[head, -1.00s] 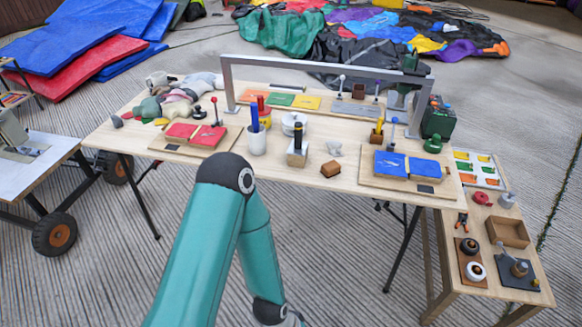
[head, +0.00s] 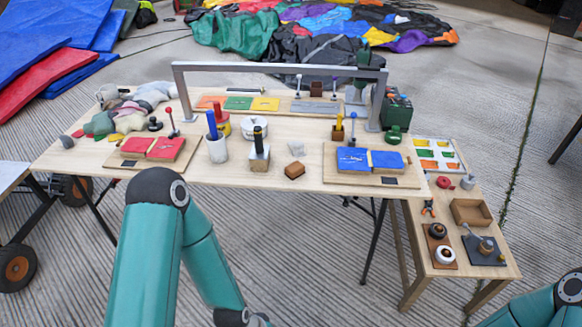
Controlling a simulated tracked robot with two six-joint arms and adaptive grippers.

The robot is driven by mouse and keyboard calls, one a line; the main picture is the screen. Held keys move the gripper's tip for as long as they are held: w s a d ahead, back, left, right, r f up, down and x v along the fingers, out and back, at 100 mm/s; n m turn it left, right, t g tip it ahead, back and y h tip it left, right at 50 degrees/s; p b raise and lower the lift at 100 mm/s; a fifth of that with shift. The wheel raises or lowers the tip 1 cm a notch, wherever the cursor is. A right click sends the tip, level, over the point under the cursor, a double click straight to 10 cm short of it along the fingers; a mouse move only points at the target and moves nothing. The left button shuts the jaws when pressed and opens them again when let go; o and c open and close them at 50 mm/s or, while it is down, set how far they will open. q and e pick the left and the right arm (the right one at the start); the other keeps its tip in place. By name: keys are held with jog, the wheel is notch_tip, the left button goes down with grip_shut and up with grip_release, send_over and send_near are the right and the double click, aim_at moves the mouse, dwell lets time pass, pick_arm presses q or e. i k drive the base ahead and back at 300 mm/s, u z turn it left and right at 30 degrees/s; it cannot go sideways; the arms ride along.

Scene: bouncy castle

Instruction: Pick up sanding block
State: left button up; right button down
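A small brown block (head: 295,170), which looks like the sanding block, lies near the front edge of the wooden table (head: 230,180), right of centre. Nothing touches it. My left arm comes up from the bottom left and bends back down; its gripper is below the picture. Only a part of my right arm shows in the bottom right corner, and its gripper is out of view.
Around the block stand a white cup with blue tools (head: 217,150), a block with a black handle (head: 259,158), a crumpled grey piece (head: 296,147) and a board with blue pads (head: 370,160). A grey metal frame (head: 280,68) spans the back. A side table (head: 465,268) stands at right.

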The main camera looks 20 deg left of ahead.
aim_at(296, 169)
jog(key=i, duration=0.9)
jog(key=z, duration=0.05)
